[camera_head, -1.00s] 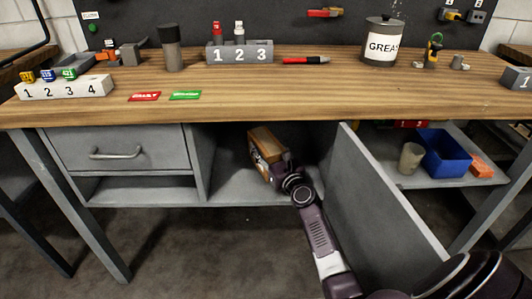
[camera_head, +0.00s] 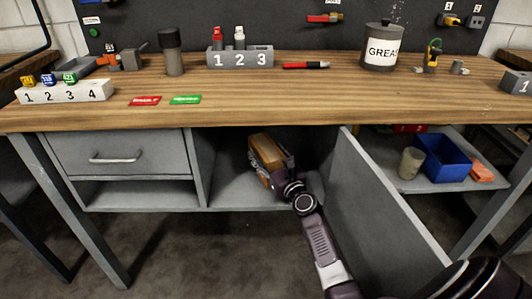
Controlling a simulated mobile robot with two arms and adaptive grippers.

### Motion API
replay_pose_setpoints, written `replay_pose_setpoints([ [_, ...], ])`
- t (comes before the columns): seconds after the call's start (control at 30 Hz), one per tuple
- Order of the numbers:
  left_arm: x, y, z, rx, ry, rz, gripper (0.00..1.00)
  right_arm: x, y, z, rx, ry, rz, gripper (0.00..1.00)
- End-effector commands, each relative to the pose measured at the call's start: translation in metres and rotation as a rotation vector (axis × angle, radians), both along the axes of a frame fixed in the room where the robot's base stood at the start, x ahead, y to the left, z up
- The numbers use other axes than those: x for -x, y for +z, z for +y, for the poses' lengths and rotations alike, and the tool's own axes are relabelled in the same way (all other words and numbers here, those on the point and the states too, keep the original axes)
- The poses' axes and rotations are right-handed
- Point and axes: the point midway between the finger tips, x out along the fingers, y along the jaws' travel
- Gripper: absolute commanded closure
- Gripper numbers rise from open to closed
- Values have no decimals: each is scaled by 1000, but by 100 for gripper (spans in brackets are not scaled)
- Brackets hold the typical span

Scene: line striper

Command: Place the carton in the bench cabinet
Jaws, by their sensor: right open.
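The brown carton (camera_head: 265,151) is inside the open bench cabinet (camera_head: 226,188), toward the middle of its compartment and slightly turned. My right gripper (camera_head: 278,174) reaches into the cabinet from the lower right, close against the carton's right front side. Its jaws are open; the fingers are dark and small here, and I cannot tell whether they touch the carton. The cabinet door (camera_head: 380,205) stands swung open to the right of my right arm. My left gripper is not in view.
A drawer (camera_head: 120,150) is left of the cabinet. Right of the door, a shelf holds a blue bin (camera_head: 445,160), a grey cup (camera_head: 411,162) and an orange block (camera_head: 481,171). The wooden benchtop (camera_head: 300,95) overhangs the cabinet. My right arm runs close beside the door.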

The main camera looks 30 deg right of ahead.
Motion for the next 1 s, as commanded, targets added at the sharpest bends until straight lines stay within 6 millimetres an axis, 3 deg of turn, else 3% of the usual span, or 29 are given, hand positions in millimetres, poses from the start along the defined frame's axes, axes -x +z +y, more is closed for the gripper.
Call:
replay_pose_setpoints([
  [0.27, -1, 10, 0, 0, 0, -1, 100, 46, 0, 7, 1, -1, 3, 32],
  [0.4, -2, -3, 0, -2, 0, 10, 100, 61, 0, 10, -1, -1, 2, 32],
  [1.0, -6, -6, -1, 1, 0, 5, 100, 66, 0, 10, 0, -1, 1, 32],
])
